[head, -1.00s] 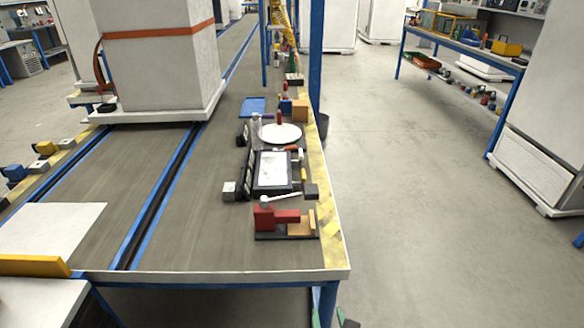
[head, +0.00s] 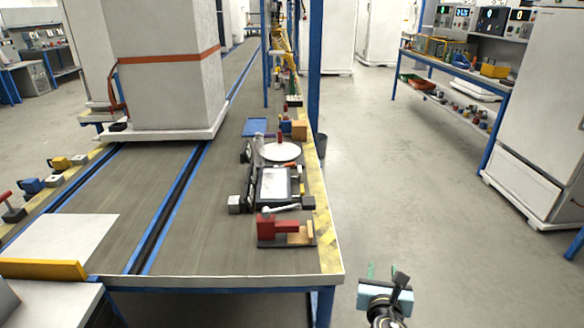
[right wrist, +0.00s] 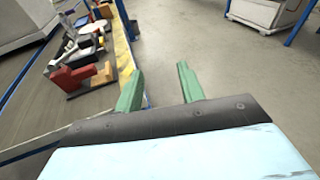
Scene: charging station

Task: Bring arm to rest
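My right gripper (head: 385,276) shows at the bottom of the head view, to the right of the table's near corner and over the open floor. In the right wrist view its two green fingers (right wrist: 160,88) stand apart with nothing between them. It is open and empty. The table edge lies just beyond the left finger in that view, and I cannot tell the exact gap. My left gripper is not in view.
The long table (head: 225,250) holds a red vise-like tool (head: 280,228), a white plate (head: 280,151) and a framed panel (head: 274,184) along its right edge. A large white cabinet (head: 165,80) stands farther back. The floor (head: 420,200) to the right is clear. Shelves (head: 455,75) stand beyond.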

